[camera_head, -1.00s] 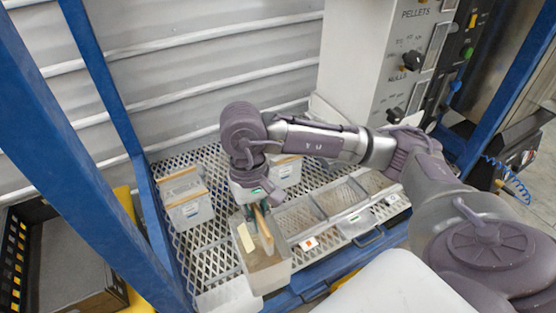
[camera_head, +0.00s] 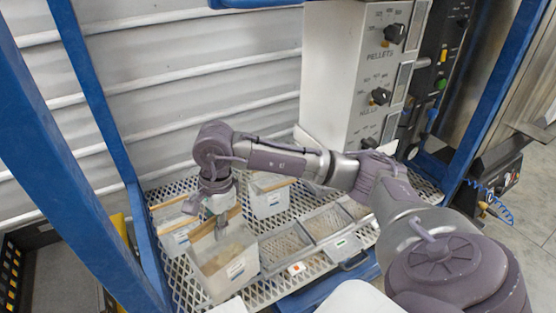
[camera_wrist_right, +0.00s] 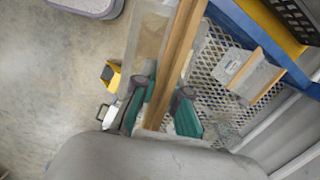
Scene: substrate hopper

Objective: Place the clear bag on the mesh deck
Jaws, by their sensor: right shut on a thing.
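My right gripper (camera_head: 218,207) is shut on the clear bag (camera_head: 226,262), at the bag's tan top strip. The bag is upright, with a pale label on its face, over the front left part of the mesh deck (camera_head: 285,289). I cannot tell whether its bottom touches the mesh. In the right wrist view, the tan strip (camera_wrist_right: 177,62) runs between the teal-tipped fingers (camera_wrist_right: 163,108), and the clear bag (camera_wrist_right: 148,40) shows beside it. My left gripper is not in view.
Two similar bags stand on the deck: one (camera_head: 172,232) at left, partly hidden, and one (camera_head: 270,199) behind. Shallow clear bins (camera_head: 319,226) lie to the right. A blue post (camera_head: 98,110) rises at left. The grey control box (camera_head: 345,75) stands behind.

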